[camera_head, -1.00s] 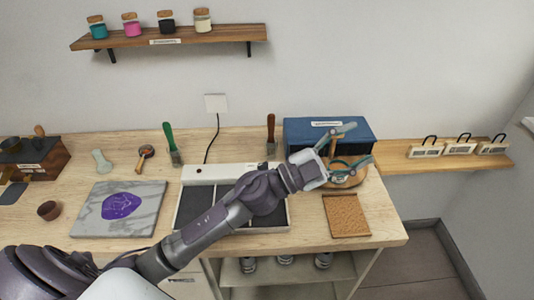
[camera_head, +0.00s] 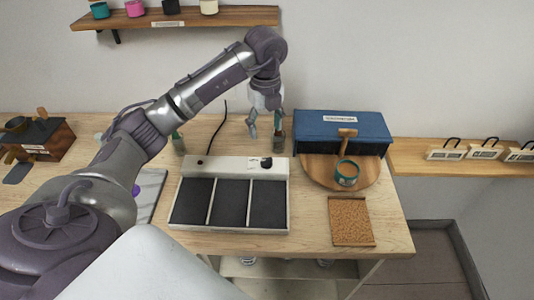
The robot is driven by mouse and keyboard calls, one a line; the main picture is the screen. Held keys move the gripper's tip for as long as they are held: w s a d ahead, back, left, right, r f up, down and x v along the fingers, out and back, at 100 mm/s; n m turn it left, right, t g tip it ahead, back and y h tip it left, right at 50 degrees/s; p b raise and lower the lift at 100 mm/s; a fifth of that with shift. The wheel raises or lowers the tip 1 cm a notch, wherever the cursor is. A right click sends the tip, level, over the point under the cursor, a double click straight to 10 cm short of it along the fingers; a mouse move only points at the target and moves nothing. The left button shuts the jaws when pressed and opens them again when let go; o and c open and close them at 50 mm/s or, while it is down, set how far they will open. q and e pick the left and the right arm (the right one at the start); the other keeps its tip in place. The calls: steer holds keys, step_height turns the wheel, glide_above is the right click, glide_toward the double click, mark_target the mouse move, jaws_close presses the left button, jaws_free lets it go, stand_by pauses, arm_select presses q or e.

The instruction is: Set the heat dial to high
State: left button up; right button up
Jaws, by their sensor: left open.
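The heat dial (camera_head: 266,162) is a small black knob on the right part of the white control strip (camera_head: 232,166) of a warming unit. Its pointer setting is too small to read. Three dark panels (camera_head: 231,202) lie in front of the strip. My left gripper (camera_head: 265,132) points down behind the strip, above and behind the dial. Its fingers are apart, and it appears empty and not touching the dial. A brush (camera_head: 279,143) stands by its right finger, partly hidden. My right gripper is out of view.
A textured brown mat (camera_head: 350,220) lies right of the unit. My arm partly hides a grey slab (camera_head: 152,190) at left.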

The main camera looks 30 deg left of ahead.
mark_target(266, 159)
arm_select(q)
step_height(266, 159, down, 10)
steer(key=p, duration=0.2)
steer(key=shift+r+p, duration=0.1)
steer(key=shift+p, duration=0.3)
steer(key=shift+f, duration=0.8)
steer(key=c, duration=1.2)
